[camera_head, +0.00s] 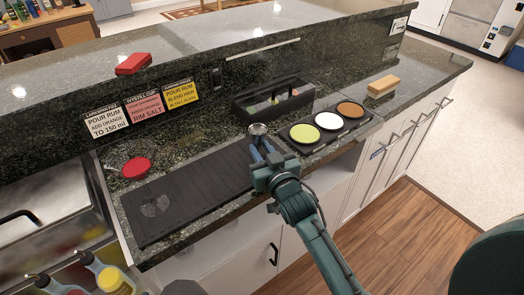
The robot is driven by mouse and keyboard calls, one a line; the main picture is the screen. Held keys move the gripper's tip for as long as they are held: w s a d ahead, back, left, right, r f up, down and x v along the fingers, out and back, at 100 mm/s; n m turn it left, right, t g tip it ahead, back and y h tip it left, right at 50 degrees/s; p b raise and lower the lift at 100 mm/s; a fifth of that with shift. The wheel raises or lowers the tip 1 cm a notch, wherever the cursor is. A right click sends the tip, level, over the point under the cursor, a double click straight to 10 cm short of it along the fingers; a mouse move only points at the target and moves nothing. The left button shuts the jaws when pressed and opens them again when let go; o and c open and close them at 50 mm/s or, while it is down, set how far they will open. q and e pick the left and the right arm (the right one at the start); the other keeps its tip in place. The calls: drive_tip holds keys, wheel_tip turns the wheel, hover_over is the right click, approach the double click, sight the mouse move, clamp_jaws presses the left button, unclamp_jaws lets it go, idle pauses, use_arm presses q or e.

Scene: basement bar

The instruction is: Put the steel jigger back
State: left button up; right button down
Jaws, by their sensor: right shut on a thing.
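The steel jigger (258,129) shows as a small round metal cup at the fingertips of my right gripper (263,148). The right gripper is shut on it, over the right end of the black bar mat (200,190). The fingers hide the jigger's lower part, and I cannot tell whether it touches the mat. The jigger is left of the black tray with three round dishes and in front of the dark caddy (273,104). My left gripper is not in view.
Three recipe cards (145,105) stand against the raised ledge. The three-dish tray (320,129) is close on the gripper's right. A tan block (383,86) lies further right. Bottles (110,276) stand lower left.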

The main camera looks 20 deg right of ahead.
drive_tip(key=c, duration=1.7)
unclamp_jaws()
drive_tip(key=shift+f, duration=0.2)
drive_tip(key=o, duration=0.5)
drive_tip(key=shift+c, duration=0.2)
drive_tip(key=shift+r, duration=0.1)
drive_tip(key=shift+r, duration=0.2)
drive_tip(key=s+d, duration=0.1)
drive_tip(key=s, duration=1.1)
drive_tip(key=s+a+f+n+g+y, duration=0.2)
drive_tip(key=s+f+g, duration=0.4)
drive_tip(key=s+f, duration=0.7)
drive_tip(key=shift+a+f, duration=0.3)
drive_tip(key=shift+f, duration=0.2)
